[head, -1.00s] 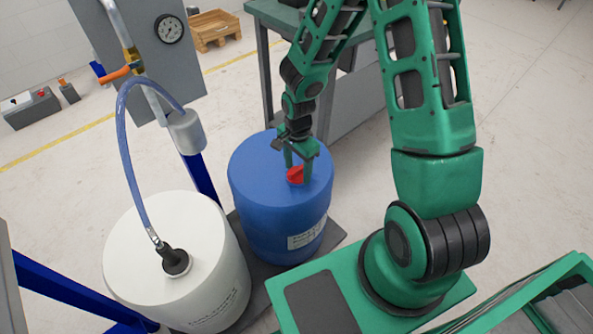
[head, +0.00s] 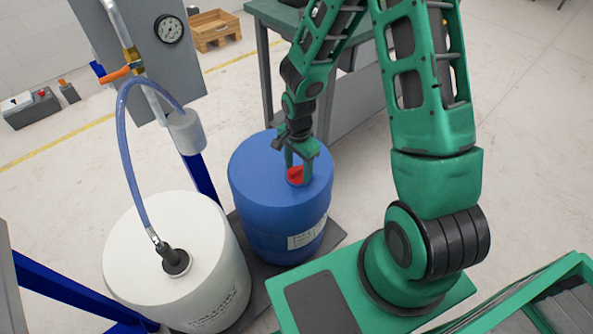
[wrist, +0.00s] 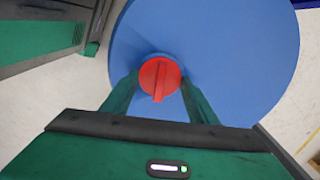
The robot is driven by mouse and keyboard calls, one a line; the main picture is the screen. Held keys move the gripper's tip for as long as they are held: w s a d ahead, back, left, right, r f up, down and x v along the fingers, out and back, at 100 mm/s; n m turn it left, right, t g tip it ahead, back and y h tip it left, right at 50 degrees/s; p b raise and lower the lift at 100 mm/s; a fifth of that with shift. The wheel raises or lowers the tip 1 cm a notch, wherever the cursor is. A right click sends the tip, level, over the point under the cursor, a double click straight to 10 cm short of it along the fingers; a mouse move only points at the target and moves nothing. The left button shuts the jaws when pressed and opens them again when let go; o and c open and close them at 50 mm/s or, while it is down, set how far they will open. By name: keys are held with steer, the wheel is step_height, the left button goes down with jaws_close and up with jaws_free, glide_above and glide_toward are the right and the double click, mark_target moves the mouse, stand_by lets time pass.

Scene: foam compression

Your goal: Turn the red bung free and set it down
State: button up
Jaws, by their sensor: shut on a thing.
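The red bung (head: 295,176) sits on top of the blue drum (head: 262,215). In the wrist view the bung (wrist: 159,77) is a red disc with a raised bar across it, on the blue drum top (wrist: 225,50). My gripper (head: 301,172) points down at the bung from above. In the wrist view my gripper's two green fingers (wrist: 160,86) stand on either side of the bung and are shut on it. Whether the bung is still seated in its hole cannot be seen.
A white drum (head: 140,260) with a black fitting (head: 175,261) and a blue hose (head: 121,130) stands at the left. A grey panel with a gauge (head: 168,29) is behind it. A green-framed workbench (head: 350,110) stands behind the blue drum.

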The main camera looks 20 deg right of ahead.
mark_target(298, 169)
steer(key=n, duration=0.6)
steer(key=shift+n, duration=0.3)
steer(key=shift+r, duration=0.1)
steer(key=shift+r, duration=2)
steer(key=shift+w, duration=0.1)
steer(key=w+a, duration=0.1)
steer(key=w, duration=0.4)
steer(key=w+a, duration=0.2)
steer(key=w, duration=0.2)
steer(key=w+a, duration=0.2)
steer(key=w, duration=0.3)
steer(key=shift+w, duration=0.3)
